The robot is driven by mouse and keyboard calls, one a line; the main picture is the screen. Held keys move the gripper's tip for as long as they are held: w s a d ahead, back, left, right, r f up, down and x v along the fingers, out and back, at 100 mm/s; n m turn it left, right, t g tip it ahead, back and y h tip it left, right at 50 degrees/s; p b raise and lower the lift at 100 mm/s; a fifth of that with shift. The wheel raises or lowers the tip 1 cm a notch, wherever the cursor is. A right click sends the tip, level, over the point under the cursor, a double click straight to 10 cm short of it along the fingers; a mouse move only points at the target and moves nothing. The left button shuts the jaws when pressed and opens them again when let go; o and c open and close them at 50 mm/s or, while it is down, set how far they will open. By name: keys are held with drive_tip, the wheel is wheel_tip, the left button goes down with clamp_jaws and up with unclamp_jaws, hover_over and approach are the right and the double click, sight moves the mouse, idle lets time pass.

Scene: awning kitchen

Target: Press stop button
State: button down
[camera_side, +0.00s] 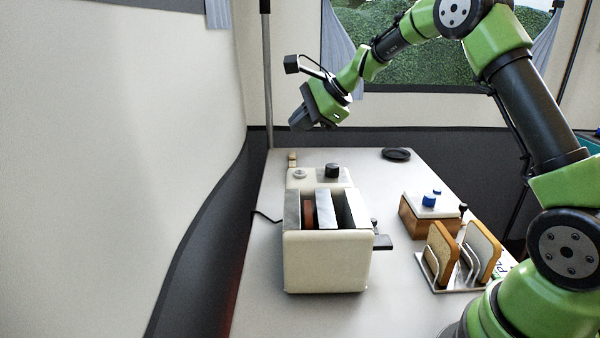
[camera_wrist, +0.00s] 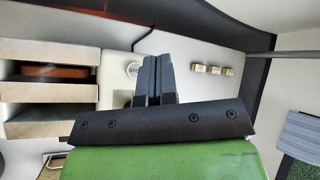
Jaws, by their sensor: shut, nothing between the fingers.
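The stop button is a small round white button (camera_wrist: 132,70) with "STO" legible on it, on the toaster's pale panel in the wrist view. In the side view the button (camera_side: 299,174) sits on the toaster's far end panel, left of a black knob (camera_side: 332,170). The cream toaster (camera_side: 325,262) stands on the table, with something brown in one slot. My gripper (camera_side: 299,121) is shut and empty, in the air above the toaster's far end. In the wrist view my gripper's fingertips (camera_wrist: 151,62) appear just right of the button; contact is not visible.
A toast rack (camera_side: 450,285) with two bread slices and a box with blue knobs (camera_side: 432,205) stand right of the toaster. A black disc (camera_side: 396,154) lies at the back. Small beige blocks (camera_wrist: 213,70) sit beyond the toaster. A wall runs along the left.

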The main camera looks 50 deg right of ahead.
sight(300, 173)
wheel_tip(300, 173, down, 7)
drive_tip(key=shift+f, duration=0.15)
drive_tip(key=shift+f, duration=0.1)
idle(2.2)
drive_tip(key=shift+f, duration=0.35)
drive_tip(key=shift+f, duration=0.4)
idle(0.5)
drive_tip(key=shift+r, duration=0.9)
drive_tip(key=shift+r, duration=2.5)
